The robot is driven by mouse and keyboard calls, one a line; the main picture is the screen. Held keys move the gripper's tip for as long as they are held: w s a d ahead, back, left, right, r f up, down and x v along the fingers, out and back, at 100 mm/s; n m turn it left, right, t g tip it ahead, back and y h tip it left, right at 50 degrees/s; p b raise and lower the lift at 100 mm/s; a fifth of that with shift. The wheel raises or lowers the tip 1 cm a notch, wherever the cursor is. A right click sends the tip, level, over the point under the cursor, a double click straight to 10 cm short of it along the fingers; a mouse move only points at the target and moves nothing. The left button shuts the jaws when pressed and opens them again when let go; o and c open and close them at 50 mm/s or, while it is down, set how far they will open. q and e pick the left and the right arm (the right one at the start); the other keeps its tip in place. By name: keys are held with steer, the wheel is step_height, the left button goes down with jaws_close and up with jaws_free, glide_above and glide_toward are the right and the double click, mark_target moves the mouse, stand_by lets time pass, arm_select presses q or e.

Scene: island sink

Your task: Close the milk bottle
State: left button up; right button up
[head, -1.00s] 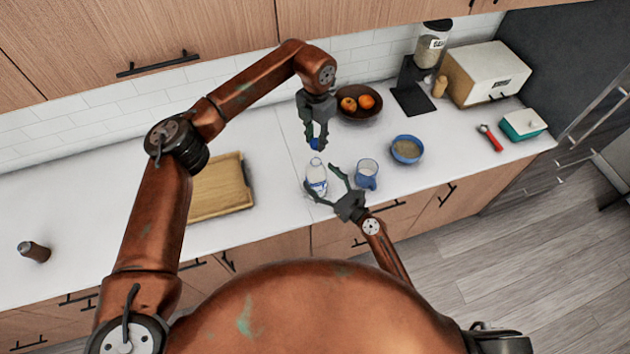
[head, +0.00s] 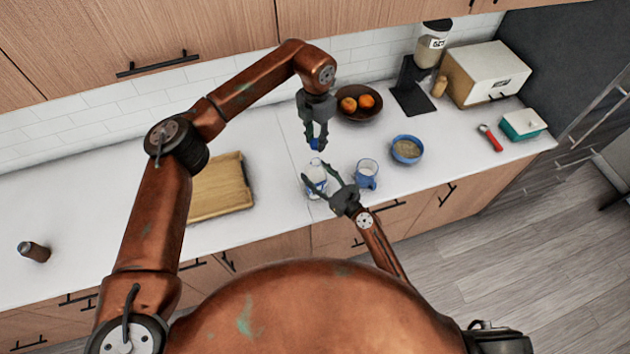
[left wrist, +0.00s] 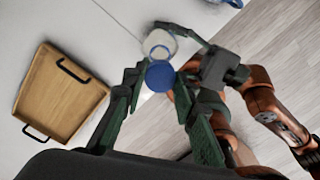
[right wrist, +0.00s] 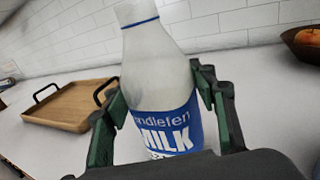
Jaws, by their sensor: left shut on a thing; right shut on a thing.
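The milk bottle (head: 315,180) is white with a blue label and stands on the counter. Its label and blue neck ring show in the right wrist view (right wrist: 158,70). My right gripper (head: 322,182) is shut on the bottle's body, a finger on each side; its fingers also show in the right wrist view (right wrist: 160,95). The blue cap (left wrist: 160,75) is apart from the bottle. My left gripper (head: 316,142) points down and is shut on the cap, above and slightly behind the bottle in the head view. The bottle's (left wrist: 158,44) mouth is partly hidden in the left wrist view.
A blue bowl (head: 407,150) is further right, and a fruit bowl (head: 358,104) is behind. A wooden tray (head: 218,190) lies to the left. The counter's front edge is near the bottle.

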steer(key=c, duration=1)
arm_select(q)
glide_above(316, 159)
steer(key=shift+f, duration=2.5)
steer(key=shift+f, duration=0.85)
steer(key=shift+f, duration=0.6)
